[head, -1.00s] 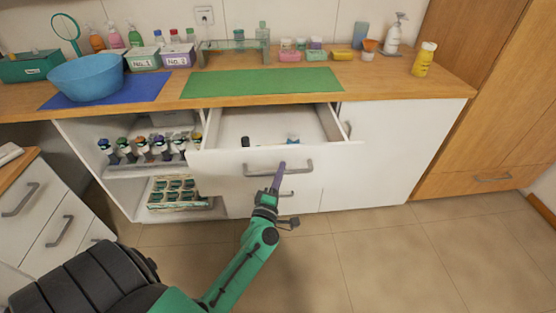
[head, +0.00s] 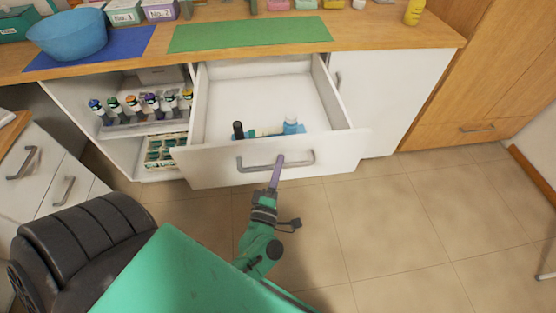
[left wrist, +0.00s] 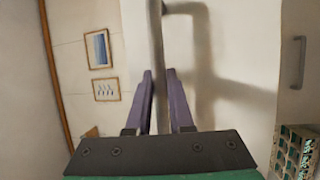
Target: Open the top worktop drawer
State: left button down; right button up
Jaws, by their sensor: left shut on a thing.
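The top worktop drawer (head: 215,168) is pulled well out from under the worktop, and its inside shows. Its grey bar handle (head: 300,164) runs across the front. In the left wrist view, the purple fingers (left wrist: 160,100) lie on both sides of the handle bar (left wrist: 156,45). A dark bottle (head: 238,130) and a blue bottle (head: 291,126) are in the drawer near its front. My right gripper is not in view.
The worktop (head: 390,35) holds a green mat (head: 250,34) and a blue bowl (head: 66,36). Open shelves with several small bottles (head: 133,104) are left of the drawer. A white cabinet door (head: 385,95) is to the right. The tiled floor in front is clear.

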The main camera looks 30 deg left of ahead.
pick_arm(q)
jog(key=c, duration=0.8)
grip_release()
jog(key=b+v, duration=0.2)
jog(key=v, duration=1.2)
jog(key=shift+s, duration=0.25)
jog(key=shift+d+f, duration=0.1)
jog(key=shift+d, duration=0.05)
